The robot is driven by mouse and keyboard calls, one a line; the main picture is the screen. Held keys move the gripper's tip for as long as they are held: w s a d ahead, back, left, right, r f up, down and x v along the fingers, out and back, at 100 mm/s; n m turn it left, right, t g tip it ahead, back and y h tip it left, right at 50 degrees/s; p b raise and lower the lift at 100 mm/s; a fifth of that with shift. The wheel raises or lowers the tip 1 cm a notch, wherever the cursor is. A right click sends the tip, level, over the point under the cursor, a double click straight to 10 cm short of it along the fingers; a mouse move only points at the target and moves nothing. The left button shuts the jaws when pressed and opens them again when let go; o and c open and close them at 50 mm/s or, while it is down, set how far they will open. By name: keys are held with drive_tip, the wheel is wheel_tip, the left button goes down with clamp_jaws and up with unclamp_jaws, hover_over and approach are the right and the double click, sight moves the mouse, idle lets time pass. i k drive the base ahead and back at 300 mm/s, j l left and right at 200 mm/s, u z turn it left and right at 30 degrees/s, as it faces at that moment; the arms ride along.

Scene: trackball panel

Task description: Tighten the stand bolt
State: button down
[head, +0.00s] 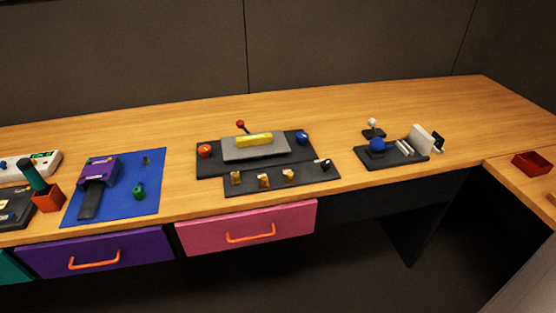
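I cannot pick out the stand bolt for certain at this size. On the blue mat (120,210) at the left lies a purple device (99,170) with a dark slab (90,201) at its front. My gripper is not in view.
A dark panel (208,165) with a red lever (241,125) and yellow block stands mid-desk. A white-knobbed stick (372,126) stands behind the black panel. An orange cup (48,199) holds a green handle. A red tray (532,164) is far right. Wood between the panels is clear.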

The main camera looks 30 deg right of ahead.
sight(325, 164)
drive_tip(key=i+l+z, duration=0.15)
drive_tip(key=z, duration=0.25)
drive_tip(key=i+l+z, duration=0.1)
drive_tip(key=i+z, duration=0.4)
drive_tip(key=z, duration=0.25)
